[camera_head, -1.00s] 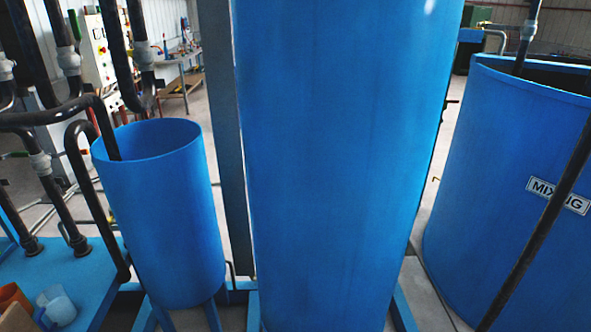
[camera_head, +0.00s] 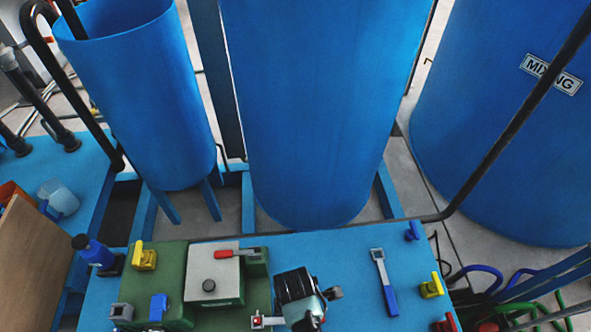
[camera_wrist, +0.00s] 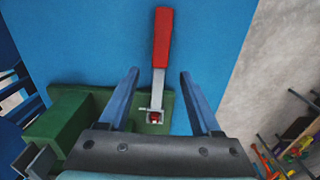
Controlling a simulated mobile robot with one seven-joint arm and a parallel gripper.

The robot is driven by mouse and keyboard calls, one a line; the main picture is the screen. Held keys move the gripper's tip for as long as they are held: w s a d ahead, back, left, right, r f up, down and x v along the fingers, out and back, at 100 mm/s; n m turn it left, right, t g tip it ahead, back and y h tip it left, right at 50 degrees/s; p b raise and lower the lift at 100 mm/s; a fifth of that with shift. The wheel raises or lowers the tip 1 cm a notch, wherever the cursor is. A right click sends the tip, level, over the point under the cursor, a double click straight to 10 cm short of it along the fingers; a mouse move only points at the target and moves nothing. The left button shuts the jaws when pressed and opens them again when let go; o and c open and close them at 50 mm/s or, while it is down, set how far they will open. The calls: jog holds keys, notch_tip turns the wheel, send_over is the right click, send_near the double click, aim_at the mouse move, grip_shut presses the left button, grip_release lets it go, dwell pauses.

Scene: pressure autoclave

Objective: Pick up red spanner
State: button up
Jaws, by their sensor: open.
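The red spanner (camera_wrist: 162,42) has a long red handle and a grey shaft. In the wrist view it lies over the blue surface, handle pointing up the picture. Its grey jaw end is around or at a small red nut (camera_wrist: 154,117) on a green plate. My gripper (camera_wrist: 158,75) is open, one finger on each side of the spanner with gaps between; I cannot tell the height. In the head view my gripper (camera_head: 322,306) is over the blue table, hiding most of the spanner; only its grey end (camera_head: 272,321) seems to show beside it.
A blue-handled spanner (camera_head: 385,285) lies to the right. Yellow clamps stand near the table edges. Tall blue tanks (camera_head: 310,110) stand behind the blue table (camera_head: 350,250).

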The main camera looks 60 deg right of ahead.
jog(key=shift+d+f, duration=0.1)
jog(key=shift+f, duration=1.85)
jog(key=shift+c, duration=0.3)
grip_shut()
